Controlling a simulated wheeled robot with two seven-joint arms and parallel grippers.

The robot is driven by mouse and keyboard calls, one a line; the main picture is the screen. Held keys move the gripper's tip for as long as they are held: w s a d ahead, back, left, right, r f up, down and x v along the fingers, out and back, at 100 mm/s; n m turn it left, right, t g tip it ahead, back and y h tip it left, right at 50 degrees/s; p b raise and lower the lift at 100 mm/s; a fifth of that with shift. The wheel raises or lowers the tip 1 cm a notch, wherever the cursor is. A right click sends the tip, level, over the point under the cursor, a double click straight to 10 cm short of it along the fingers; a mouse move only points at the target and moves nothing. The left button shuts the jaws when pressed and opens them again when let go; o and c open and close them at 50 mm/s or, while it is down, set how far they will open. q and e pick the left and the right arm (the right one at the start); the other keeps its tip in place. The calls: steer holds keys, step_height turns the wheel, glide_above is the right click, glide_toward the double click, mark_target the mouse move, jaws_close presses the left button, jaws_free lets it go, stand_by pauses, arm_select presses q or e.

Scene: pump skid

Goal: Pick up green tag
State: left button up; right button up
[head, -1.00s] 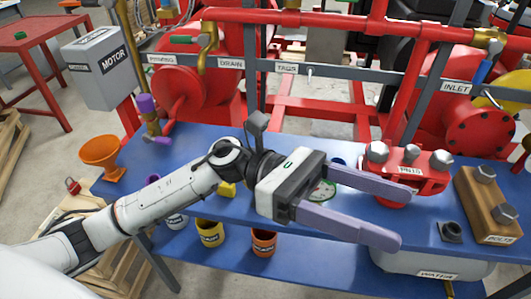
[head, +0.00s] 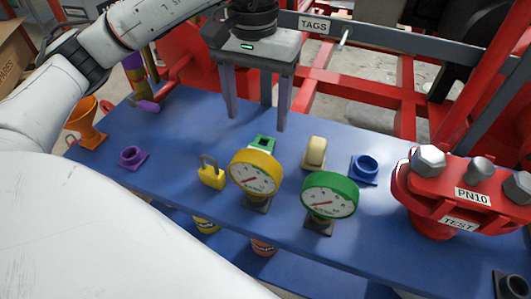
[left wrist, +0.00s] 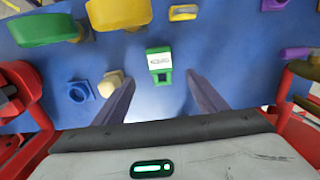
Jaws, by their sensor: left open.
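The green tag (head: 262,143) lies on the blue table, behind the yellow gauge, which partly covers it in the head view. In the left wrist view the green tag (left wrist: 159,62) shows whole, with a white label and a square hole, a little beyond the fingertips and between their lines. My left gripper (head: 257,121) points down above the table, just behind the tag. Its two purple-grey fingers (left wrist: 160,84) are apart with nothing between them. My right gripper is not in view.
The yellow gauge (head: 255,174) and green gauge (head: 329,195) stand in front of the tag. A yellow padlock (head: 211,173), a cream block (head: 315,152) and a blue ring fitting (head: 364,169) are nearby. The red PN10 flange (head: 440,200) stands right. Table behind the tag is clear.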

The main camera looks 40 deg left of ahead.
mark_target(258, 145)
arm_select(q)
step_height(258, 145, down, 4)
steer(key=shift+s+r+b, duration=0.1)
steer(key=shift+s+b, duration=0.05)
steer(key=shift+b, duration=0.2)
steer(key=shift+w+f, duration=0.2)
steer(key=shift+f, duration=2.65)
steer(key=c, duration=1.1)
steer(key=shift+r+p, duration=0.75)
steer(key=shift+r, duration=4.25)
steer(key=shift+c, duration=0.2)
